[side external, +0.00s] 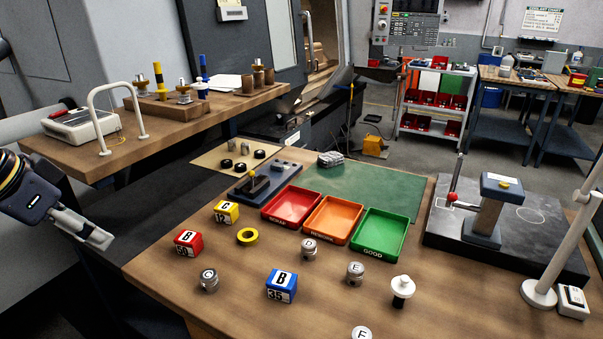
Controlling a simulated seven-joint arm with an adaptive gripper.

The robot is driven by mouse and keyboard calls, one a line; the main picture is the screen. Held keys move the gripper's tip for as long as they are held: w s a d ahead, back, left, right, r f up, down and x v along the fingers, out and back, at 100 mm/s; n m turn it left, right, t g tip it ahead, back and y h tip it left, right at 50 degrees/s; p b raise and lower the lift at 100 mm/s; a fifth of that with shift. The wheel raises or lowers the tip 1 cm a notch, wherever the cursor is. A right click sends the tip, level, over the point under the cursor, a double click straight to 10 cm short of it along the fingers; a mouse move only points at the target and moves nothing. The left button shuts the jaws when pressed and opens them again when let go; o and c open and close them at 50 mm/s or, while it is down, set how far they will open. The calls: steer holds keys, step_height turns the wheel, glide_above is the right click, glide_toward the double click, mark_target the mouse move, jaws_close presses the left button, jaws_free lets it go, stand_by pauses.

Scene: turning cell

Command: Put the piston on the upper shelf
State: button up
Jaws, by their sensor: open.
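Several short metal cylinders with pale lettered tops look like pistons and stand on the wooden table. One is at the front left (209,283), one marked D (309,251) is below the trays, and one marked E (355,275) is right of it. Another, marked F (362,333), is cut off by the bottom edge. The upper shelf (150,140) is a raised wooden board at the upper left with a white hoop handle. My gripper (92,238) is open and empty at the left edge, left of the table and apart from the cylinders.
Red (290,207), orange (333,219) and green (380,235) trays sit mid-table. Lettered yellow (226,212), red (187,243) and blue (281,286) blocks stand nearby. The shelf holds a white scale (80,124) and a gauge rack. A black plate with a stand (500,235) fills the right.

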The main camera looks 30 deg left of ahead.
steer(key=shift+s+f, duration=0.1)
steer(key=shift+s, duration=0.15)
